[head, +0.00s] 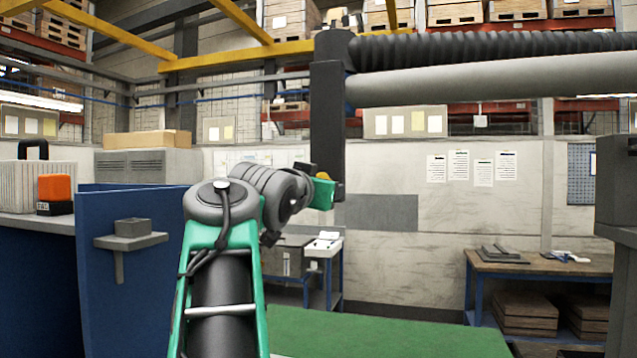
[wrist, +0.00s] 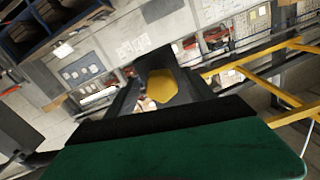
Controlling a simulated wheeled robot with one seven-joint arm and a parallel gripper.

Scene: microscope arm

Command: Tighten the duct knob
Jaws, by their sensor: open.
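The duct is a dark upright block (head: 327,120) hanging at the end of a ribbed hose (head: 480,46) and a smooth grey tube (head: 490,82). The yellow duct knob (wrist: 162,86) shows in the wrist view against the dark duct. In the head view only a small yellow part (head: 322,175) of it shows, the rest hidden behind my gripper. My gripper (head: 323,190) is open at the duct's lower end, close to the knob. A large green finger with a dark pad (wrist: 190,140) fills the bottom of the wrist view. I cannot tell whether it touches the knob.
A blue partition (head: 130,260) with a small grey bracket stands at left, beside a counter with an orange box (head: 55,190). A wooden workbench (head: 540,265) stands at right. Yellow beams (head: 230,60) run overhead. The green surface (head: 380,335) ahead is bare.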

